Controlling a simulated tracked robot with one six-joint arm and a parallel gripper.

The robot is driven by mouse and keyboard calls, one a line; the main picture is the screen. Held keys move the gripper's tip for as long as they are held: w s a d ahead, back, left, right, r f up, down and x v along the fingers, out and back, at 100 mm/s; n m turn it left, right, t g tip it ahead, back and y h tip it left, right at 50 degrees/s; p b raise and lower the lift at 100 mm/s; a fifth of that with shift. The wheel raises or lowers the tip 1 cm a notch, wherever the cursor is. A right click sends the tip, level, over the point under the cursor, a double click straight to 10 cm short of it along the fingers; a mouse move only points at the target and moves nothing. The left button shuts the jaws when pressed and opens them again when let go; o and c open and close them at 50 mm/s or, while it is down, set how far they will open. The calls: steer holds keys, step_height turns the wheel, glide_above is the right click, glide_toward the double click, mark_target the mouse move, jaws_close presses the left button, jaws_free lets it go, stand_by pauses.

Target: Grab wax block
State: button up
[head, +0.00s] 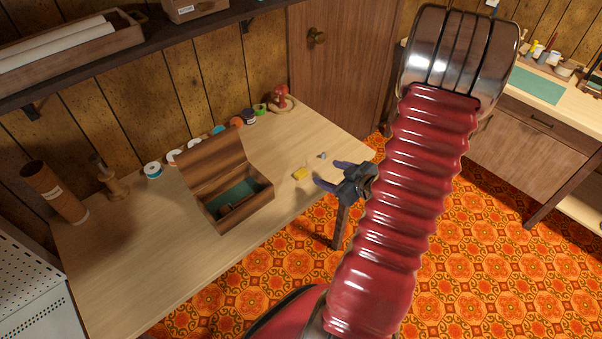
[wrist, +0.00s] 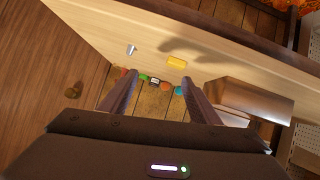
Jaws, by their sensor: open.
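The wax block is a small yellow block (head: 301,174) lying on the light wooden table near its front edge, to the right of the open wooden box. It also shows in the wrist view (wrist: 176,62), above the gap between the fingers. My gripper (head: 328,174) is open and empty, just right of the block in the head view, with its fingers pointing left toward it. In the wrist view my gripper (wrist: 156,90) shows its two dark fingers spread apart, with the block beyond their tips and not touching them.
A small grey thimble-like piece (head: 323,156) lies near the block. The open wooden box (head: 254,201) stands to the left. Several thread spools (head: 153,171) line the wall side, with a red pincushion-like item (head: 281,96) at the back. The tabletop (head: 130,250) is clear in front.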

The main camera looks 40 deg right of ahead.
steer(key=s+t, duration=0.1)
steer(key=s+a+f+y, duration=0.1)
steer(key=s, duration=0.1)
steer(key=s+a+m+t, duration=0.1)
steer(key=shift+s+a+f+t+y, duration=0.1)
steer(key=shift+s+f+t+y, duration=0.1)
steer(key=shift+f+t+y, duration=0.15)
steer(key=shift+w+f, duration=0.1)
glide_toward(303, 173)
steer(key=shift+r+x, duration=0.2)
steer(key=shift+x, duration=1.65)
steer(key=shift+a, duration=0.15)
steer(key=shift+x, duration=2.65)
steer(key=shift+f, duration=0.15)
steer(key=shift+c, duration=0.5)
